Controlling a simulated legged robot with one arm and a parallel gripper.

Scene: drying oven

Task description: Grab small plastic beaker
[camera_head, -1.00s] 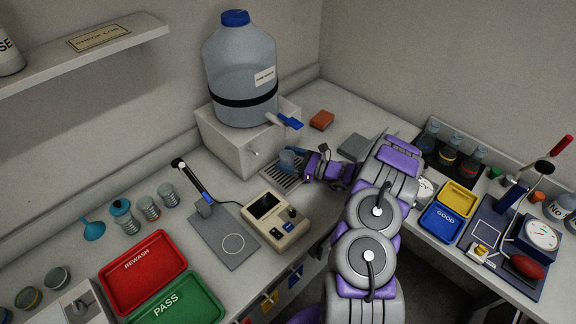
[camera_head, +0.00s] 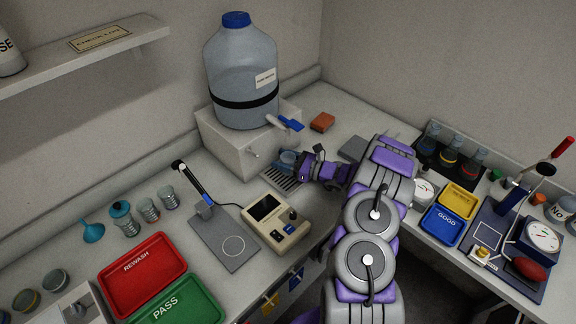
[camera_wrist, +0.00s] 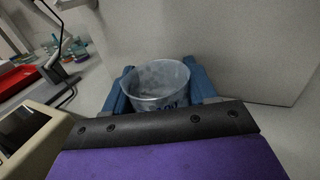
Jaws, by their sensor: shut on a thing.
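The small plastic beaker (camera_wrist: 157,84) is clear and bluish, with its round open rim facing up in the wrist view. My gripper (camera_wrist: 160,92) has its blue fingers on either side of the beaker and is shut on it. In the head view the beaker (camera_head: 288,157) shows at the tip of my gripper (camera_head: 291,163), above the slotted drain grate (camera_head: 281,181) beside the white block. The beaker looks roughly upright. Its lower part is hidden behind my wrist in the wrist view, so I cannot tell whether it touches the grate.
A large water jug (camera_head: 240,75) with a blue-handled spigot (camera_head: 288,122) stands on the white block (camera_head: 235,145) just behind. A beige meter (camera_head: 276,222) stands in front. An orange sponge (camera_head: 322,122) and a grey slab (camera_head: 354,148) lie to the right.

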